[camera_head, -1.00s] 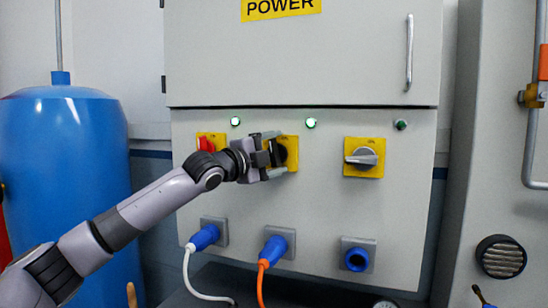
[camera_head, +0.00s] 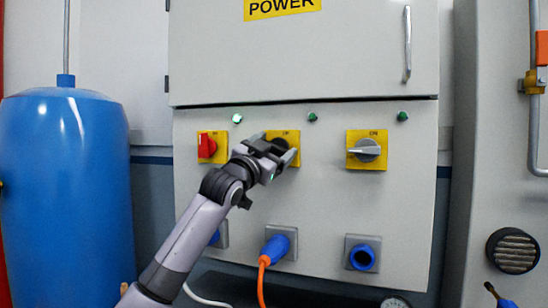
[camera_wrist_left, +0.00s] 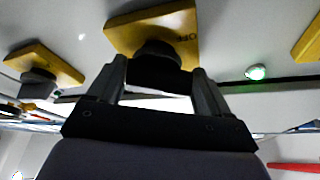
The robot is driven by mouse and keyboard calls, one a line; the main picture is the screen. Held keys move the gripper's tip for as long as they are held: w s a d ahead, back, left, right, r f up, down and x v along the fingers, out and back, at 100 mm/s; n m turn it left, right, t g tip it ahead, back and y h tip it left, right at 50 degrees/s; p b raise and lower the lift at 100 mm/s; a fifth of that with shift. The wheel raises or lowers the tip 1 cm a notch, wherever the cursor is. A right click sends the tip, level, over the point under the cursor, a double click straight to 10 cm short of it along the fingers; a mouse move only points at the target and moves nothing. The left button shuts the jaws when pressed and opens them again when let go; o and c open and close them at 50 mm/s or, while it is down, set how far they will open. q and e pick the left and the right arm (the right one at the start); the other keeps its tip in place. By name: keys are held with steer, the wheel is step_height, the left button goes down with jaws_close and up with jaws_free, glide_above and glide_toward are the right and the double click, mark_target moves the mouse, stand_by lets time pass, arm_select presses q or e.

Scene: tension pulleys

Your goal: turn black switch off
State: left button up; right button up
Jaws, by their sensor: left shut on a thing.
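The black switch sits on a yellow plate (camera_head: 294,136) in the middle of the panel row, mostly hidden behind my left gripper (camera_head: 280,149) in the head view. In the wrist view its dark round knob (camera_wrist_left: 158,54) lies on the yellow plate (camera_wrist_left: 165,22) with "OFF" lettering, between my left fingers (camera_wrist_left: 160,88). The left gripper is shut on the switch, with the wrist tilted. The knob's exact angle is hidden. The indicator light (camera_head: 312,117) above this switch looks dark green and unlit. My right gripper is not in view.
A red switch (camera_head: 206,146) is close on the left, and a grey switch (camera_head: 368,150) is on the right. Below are blue plugs and sockets, with an orange cable (camera_head: 263,278). A blue tank (camera_head: 65,190) stands at the left. The left indicator light (camera_head: 237,118) is lit.

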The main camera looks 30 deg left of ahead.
arm_select(q)
steer(key=n, duration=0.1)
steer(key=n+y, duration=0.1)
steer(key=shift+f+n, duration=0.2)
steer(key=shift+n, duration=0.1)
steer(key=n+y+b, duration=0.1)
steer(key=n+y, duration=0.1)
steer(key=n, duration=0.1)
steer(key=shift+n, duration=0.4)
steer(key=shift+n+y, duration=0.4)
steer(key=shift+n, duration=0.4)
steer(key=o, duration=1)
steer(key=shift+r, duration=0.1)
steer(key=shift+c, duration=0.2)
steer(key=shift+s, duration=0.1)
